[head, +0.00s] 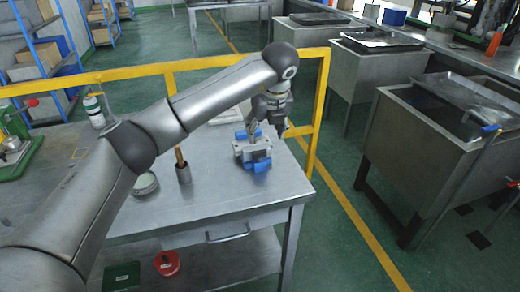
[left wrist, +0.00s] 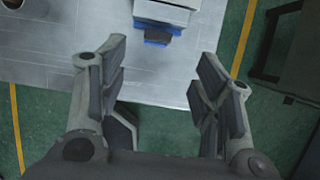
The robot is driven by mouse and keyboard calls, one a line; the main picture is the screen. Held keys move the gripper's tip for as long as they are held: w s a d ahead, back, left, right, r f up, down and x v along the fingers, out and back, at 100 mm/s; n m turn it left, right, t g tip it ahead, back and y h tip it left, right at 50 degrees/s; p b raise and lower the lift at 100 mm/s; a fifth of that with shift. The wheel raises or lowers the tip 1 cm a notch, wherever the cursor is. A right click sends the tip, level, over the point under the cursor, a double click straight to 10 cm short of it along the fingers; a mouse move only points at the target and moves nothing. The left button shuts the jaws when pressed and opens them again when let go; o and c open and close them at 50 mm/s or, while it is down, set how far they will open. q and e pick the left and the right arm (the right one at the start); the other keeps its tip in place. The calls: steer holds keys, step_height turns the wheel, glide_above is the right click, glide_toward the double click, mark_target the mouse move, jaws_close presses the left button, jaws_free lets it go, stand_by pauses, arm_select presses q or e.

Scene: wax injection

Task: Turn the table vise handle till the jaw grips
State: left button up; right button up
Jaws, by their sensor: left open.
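The table vise (head: 253,152), grey with blue parts, sits near the right end of the metal table (head: 217,205). In the left wrist view the vise (left wrist: 166,14) shows only in part at the top edge, with a blue piece below it. I cannot make out its handle clearly in either view. My left gripper (head: 268,126) is above and just behind the vise in the head view, partly overlapping it. In the left wrist view the left gripper (left wrist: 162,62) has its fingers wide apart with nothing between them. My right gripper is not in view.
A brown-handled tool stands in a cup (head: 183,172) left of the vise, beside a round tin (head: 145,184). A yellow rail (head: 312,130) runs behind the table and down its right side. Metal sinks (head: 425,145) stand across the aisle.

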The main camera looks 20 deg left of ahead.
mark_target(260, 152)
arm_select(q)
steer(key=p+x, duration=0.2)
steer(key=x, duration=0.8)
steer(key=shift+w+a+f, duration=0.1)
steer(key=shift+a+f, duration=0.2)
steer(key=shift+f, duration=0.05)
steer(key=c, duration=1)
